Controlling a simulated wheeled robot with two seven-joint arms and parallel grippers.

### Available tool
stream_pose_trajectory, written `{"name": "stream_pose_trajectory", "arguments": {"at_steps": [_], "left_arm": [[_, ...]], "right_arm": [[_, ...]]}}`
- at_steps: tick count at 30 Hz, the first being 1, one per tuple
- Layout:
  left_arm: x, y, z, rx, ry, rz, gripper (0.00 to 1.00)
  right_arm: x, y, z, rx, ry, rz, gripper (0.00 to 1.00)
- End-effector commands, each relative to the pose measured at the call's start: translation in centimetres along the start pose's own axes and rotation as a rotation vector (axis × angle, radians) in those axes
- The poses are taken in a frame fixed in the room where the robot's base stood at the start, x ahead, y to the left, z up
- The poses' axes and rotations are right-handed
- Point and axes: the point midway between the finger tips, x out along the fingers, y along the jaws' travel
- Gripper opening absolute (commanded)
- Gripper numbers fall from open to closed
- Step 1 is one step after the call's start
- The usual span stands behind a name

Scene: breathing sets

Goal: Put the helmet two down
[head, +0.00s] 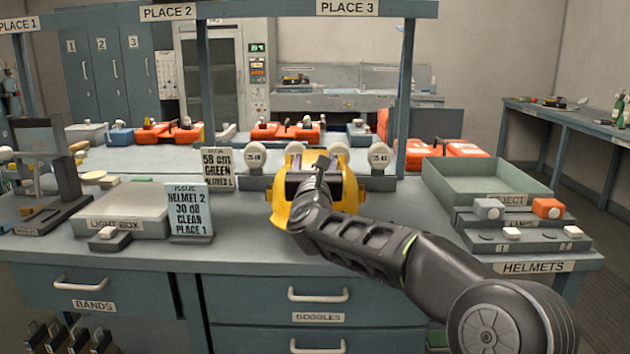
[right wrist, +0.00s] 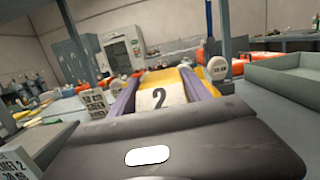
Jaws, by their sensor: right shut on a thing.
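The yellow helmet (head: 348,190) is at the middle of the counter in the head view, with my right gripper (head: 307,178) in front of it. In the right wrist view the helmet (right wrist: 160,97) shows a white label with a black "2" between two purple strips. My right gripper is shut on the helmet; the fingertips are hard to see. Whether the helmet's underside touches the counter is hidden. A card (head: 188,212) reading "Issue, Helmet 2, 30 dB, Clear, Place 1" stands at the left. My left gripper is not in view.
A light box (head: 125,215) lies at the left. White round-ended stands (head: 380,157) flank the helmet. A green-grey reject tray (head: 487,190) and a lamp panel (head: 520,240) are at the right. Bare counter (head: 245,240) lies between the card and helmet. Signs for Places 1 to 3 hang above.

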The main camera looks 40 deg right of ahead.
Motion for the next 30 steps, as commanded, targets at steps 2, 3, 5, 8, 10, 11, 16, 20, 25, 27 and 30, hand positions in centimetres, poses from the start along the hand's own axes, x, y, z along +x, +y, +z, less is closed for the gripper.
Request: {"name": "stream_pose_trajectory", "arguments": {"at_steps": [2, 3, 5, 8, 10, 11, 16, 20, 25, 27, 30], "left_arm": [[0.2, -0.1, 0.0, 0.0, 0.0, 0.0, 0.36], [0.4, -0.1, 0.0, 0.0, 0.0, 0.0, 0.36], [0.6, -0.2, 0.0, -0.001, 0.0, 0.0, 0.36], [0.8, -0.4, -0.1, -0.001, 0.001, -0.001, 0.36], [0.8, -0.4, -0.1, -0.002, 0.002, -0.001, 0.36], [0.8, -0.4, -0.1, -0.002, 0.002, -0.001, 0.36], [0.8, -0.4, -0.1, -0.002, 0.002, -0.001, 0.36], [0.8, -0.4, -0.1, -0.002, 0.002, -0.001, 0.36], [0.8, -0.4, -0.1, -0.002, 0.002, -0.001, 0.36], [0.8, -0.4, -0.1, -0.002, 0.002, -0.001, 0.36], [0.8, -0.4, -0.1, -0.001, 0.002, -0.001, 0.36]], "right_arm": [[-0.1, 0.0, -0.6, -0.001, -0.001, 0.0, 0.0], [-0.2, 0.0, -1.1, -0.001, -0.001, -0.001, 0.0], [-0.3, -0.1, -2.1, -0.001, 0.0, -0.001, 0.0], [-0.5, 0.0, -3.2, -0.001, -0.001, 0.0, 0.0], [-0.6, 0.0, -3.5, 0.0, -0.003, 0.0, 0.0], [-0.6, 0.0, -3.5, 0.0, -0.003, 0.0, 0.0], [-0.6, 0.0, -3.5, 0.0, -0.003, 0.0, 0.0], [-0.6, 0.0, -3.7, 0.0, 0.001, 0.0, 0.66], [-0.6, 0.0, -3.7, 0.0, 0.0, 0.0, 0.78], [-0.6, 0.0, -3.7, 0.0, 0.0, 0.0, 0.78], [-0.6, 0.0, -3.6, 0.0, 0.0, 0.0, 0.78]]}}
